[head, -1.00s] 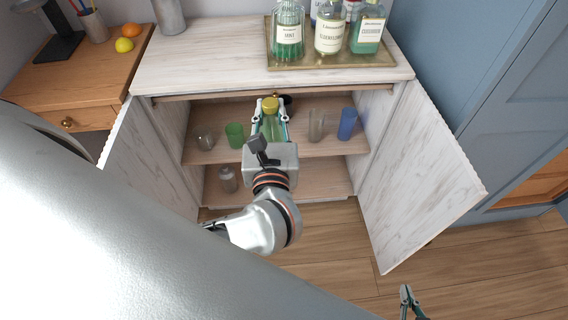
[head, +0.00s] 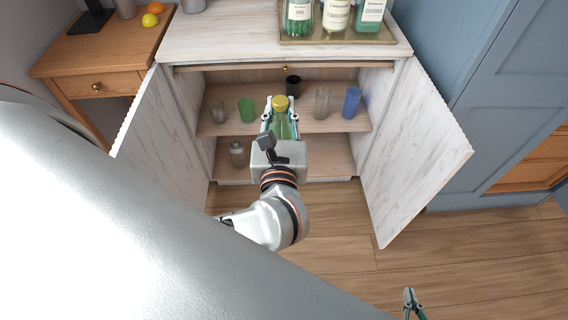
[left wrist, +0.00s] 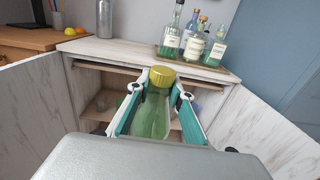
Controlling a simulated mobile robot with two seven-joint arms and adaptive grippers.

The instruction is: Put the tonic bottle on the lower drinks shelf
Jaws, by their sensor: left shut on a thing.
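The tonic bottle (head: 280,122) is green with a yellow-gold cap. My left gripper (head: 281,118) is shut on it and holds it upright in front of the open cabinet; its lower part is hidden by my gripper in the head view. In the left wrist view the bottle (left wrist: 152,112) stands between the two fingers (left wrist: 158,100). The lower shelf (head: 310,158) holds a grey jar-like item (head: 237,154) at its left. My right gripper (head: 411,299) shows only partly at the bottom edge, and its opening is unclear.
The upper shelf (head: 300,125) holds a clear glass (head: 217,112), a green cup (head: 246,110), a dark cup (head: 293,87), a clear tumbler (head: 322,103) and a blue cup (head: 352,102). Open doors (head: 413,150) flank the cabinet. The lower shelf's middle and right look clear.

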